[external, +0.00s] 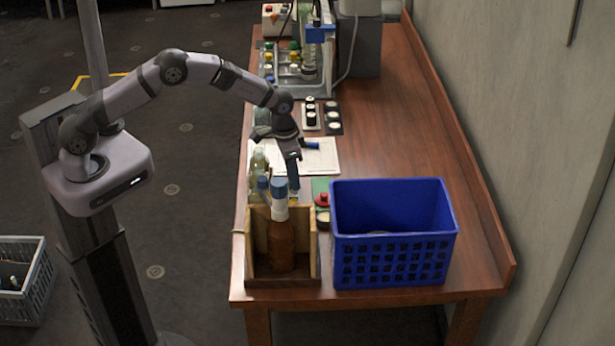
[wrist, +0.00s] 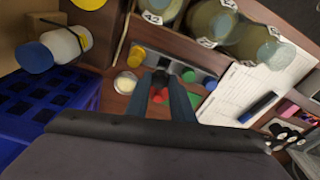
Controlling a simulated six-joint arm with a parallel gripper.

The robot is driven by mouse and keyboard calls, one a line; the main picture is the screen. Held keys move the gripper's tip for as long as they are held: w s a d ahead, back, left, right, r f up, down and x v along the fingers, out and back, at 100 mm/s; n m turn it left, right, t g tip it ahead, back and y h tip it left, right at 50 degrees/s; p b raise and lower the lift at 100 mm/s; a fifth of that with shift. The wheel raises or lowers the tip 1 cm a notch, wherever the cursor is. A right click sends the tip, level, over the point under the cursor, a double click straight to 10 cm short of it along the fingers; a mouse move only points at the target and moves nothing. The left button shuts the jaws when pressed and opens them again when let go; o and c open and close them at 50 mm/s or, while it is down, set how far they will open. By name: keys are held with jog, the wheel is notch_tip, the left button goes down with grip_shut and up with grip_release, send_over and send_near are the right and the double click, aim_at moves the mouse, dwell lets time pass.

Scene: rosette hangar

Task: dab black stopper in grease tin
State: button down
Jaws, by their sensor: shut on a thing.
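My gripper (wrist: 161,80) points down over the table's near left part. Its fingers are shut on a small dark thing, seemingly the black stopper (wrist: 160,77), mostly hidden between the fingertips. In the external view my gripper (external: 294,192) is behind the wooden bottle box, and the stopper cannot be made out. A small round open tin with pale contents, apparently the grease tin (wrist: 126,82), stands to the left of the fingertips in the wrist view, apart from them. It also seems to show beside the blue crate (external: 323,216).
A grey rack with yellow and green stoppers (wrist: 137,56) lies just beyond the fingertips. A red knob-like thing (external: 322,199) stands near a green pad. The blue crate (external: 392,243) and wooden box with bottles (external: 282,283) are close. Glass bottles (wrist: 211,20) and paper (wrist: 240,92) lie around.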

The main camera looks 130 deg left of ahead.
jog(key=shift+s+a+f, duration=0.1)
jog(key=shift+s+f, duration=0.15)
jog(key=shift+s, duration=0.1)
jog(key=shift+f, duration=0.2)
jog(key=shift+f+b, duration=1.3)
jog(key=shift+f, duration=0.5)
jog(key=shift+f+b, duration=0.3)
dwell(0.6)
dwell(0.8)
jog(key=c, duration=1)
grip_release()
jog(key=shift+c, duration=0.2)
jog(key=shift+r, duration=0.15)
